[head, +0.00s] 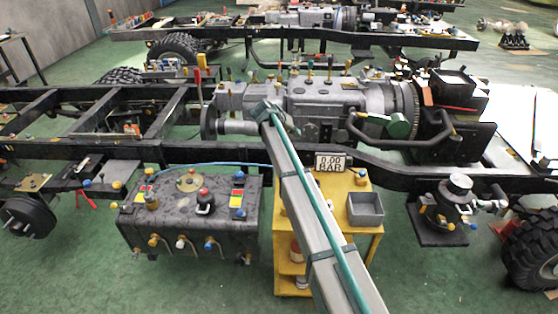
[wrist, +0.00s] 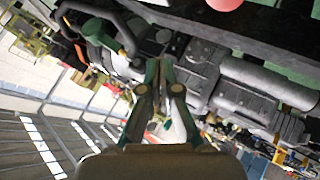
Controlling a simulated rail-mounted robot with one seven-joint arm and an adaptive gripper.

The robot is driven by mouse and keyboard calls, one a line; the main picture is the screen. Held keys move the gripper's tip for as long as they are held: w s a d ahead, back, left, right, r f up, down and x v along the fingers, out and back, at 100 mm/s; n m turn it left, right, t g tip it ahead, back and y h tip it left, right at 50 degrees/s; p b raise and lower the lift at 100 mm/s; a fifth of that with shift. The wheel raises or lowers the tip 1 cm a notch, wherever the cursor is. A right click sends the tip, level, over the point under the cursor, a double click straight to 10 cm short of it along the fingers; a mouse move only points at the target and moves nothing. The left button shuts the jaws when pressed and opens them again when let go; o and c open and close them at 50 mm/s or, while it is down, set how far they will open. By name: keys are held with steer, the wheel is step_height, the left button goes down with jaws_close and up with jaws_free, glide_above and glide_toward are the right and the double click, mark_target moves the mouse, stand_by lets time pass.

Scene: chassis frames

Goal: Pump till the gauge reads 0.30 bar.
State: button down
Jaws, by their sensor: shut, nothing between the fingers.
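The gauge display (head: 331,162) reads 0.00 BAR and stands upright at the back of a yellow cart (head: 370,232). A dark tank (head: 150,222) is left of the cart; on its top is a black fitting with a red knob (head: 204,194). I cannot tell for sure which part is the pump. My gripper (head: 266,112) is above the chassis rail, beyond the gauge, in front of the grey gearbox. In the wrist view its fingers (wrist: 160,66) are together and empty. A red rounded thing (wrist: 225,4) is cut off at the top there.
The grey gearbox and engine (head: 325,105) lie close by my gripper. A chassis rail (head: 420,172) runs across the view. A grey bin (head: 365,208) sits on the cart, and a thin blue hose (head: 215,165) runs along the tank's back. Green floor is open at front left.

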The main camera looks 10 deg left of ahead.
steer(key=shift+s+a+r, duration=0.1)
steer(key=shift+a+r, duration=0.1)
steer(key=shift+a, duration=0.25)
steer(key=shift+s+a+r, duration=0.1)
steer(key=shift+a+r, duration=0.05)
steer(key=shift+a, duration=0.25)
steer(key=shift+f, duration=0.15)
step_height(320, 180, down, 7)
steer(key=shift+f+b, duration=0.1)
steer(key=shift+b, duration=0.95)
steer(key=shift+f+b, duration=0.35)
steer(key=shift+f, duration=0.3)
steer(key=shift+f, duration=0.15)
steer(key=shift+f+b, duration=0.3)
steer(key=shift+b, duration=0.1)
